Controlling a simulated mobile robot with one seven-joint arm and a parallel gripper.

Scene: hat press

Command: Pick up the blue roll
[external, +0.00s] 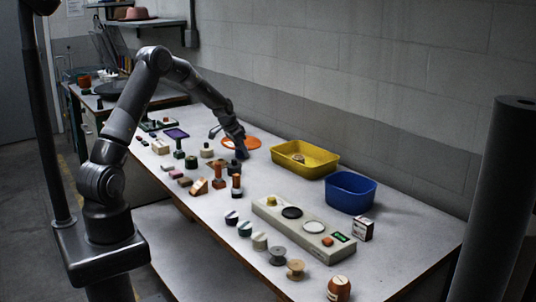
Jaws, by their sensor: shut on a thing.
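My gripper (240,149) is low over the far half of the long table, beside an orange disc. It is shut on a small dark blue thing (242,155), which looks like the blue roll. The fingers and the dim light hide most of it, and I cannot tell whether it touches the table.
An orange disc (254,142) lies flat behind my gripper. Stamps and blocks stand to the left and front. A yellow tray (322,168) and a blue bin (350,203) stand to the right.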

